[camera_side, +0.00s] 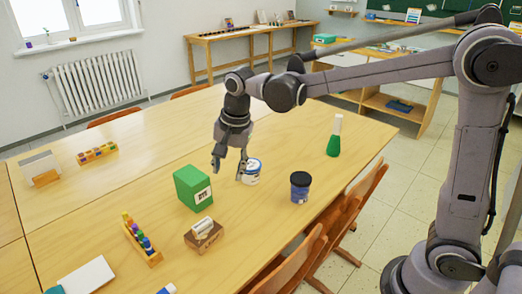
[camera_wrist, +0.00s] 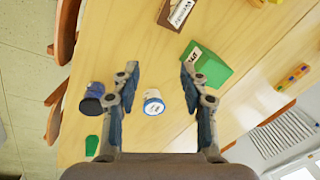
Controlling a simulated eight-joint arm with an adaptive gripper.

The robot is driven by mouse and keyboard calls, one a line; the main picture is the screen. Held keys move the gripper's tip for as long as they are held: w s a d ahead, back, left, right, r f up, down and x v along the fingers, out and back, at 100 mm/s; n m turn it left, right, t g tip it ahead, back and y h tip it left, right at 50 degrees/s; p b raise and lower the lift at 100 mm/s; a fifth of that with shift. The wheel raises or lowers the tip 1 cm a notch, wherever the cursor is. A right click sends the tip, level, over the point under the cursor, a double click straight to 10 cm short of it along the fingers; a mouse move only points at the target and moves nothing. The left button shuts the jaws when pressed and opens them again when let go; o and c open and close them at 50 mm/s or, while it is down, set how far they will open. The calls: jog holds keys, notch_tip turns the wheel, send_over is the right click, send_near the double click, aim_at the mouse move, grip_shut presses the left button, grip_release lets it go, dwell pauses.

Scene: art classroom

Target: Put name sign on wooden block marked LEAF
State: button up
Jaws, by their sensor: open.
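A brown wooden block (camera_side: 205,241) lies on the table, with a pale piece, seemingly the name sign (camera_side: 202,225), on its top. In the wrist view a white lettered face (camera_wrist: 180,12) shows at the top edge, partly cut off. I cannot read LEAF on any block. My gripper (camera_side: 229,170) is open and empty above the table, pointing down, beside a white jar (camera_side: 252,175) and behind the green box (camera_side: 190,190). In the wrist view the jar (camera_wrist: 154,107) shows between the fingers (camera_wrist: 159,70).
A dark blue jar (camera_side: 300,188) and a green bottle (camera_side: 334,143) stand to the right. A rack of coloured bottles (camera_side: 141,245) stands front left of the block. A white sheet-like item (camera_side: 88,275) lies near the front. The table's left middle is clear. Chairs (camera_side: 345,210) line the right edge.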

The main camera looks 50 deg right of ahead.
jog(key=s+d+n+t, duration=0.2)
jog(key=s+d+n, duration=0.2)
jog(key=s+n, duration=0.2)
jog(key=s+d+n+t, duration=0.2)
jog(key=s+d+n, duration=0.2)
jog(key=s, duration=0.7)
jog(key=shift+s+d+f+n+t, duration=0.2)
jog(key=shift+d+f+n+t, duration=0.2)
jog(key=shift+n, duration=0.6)
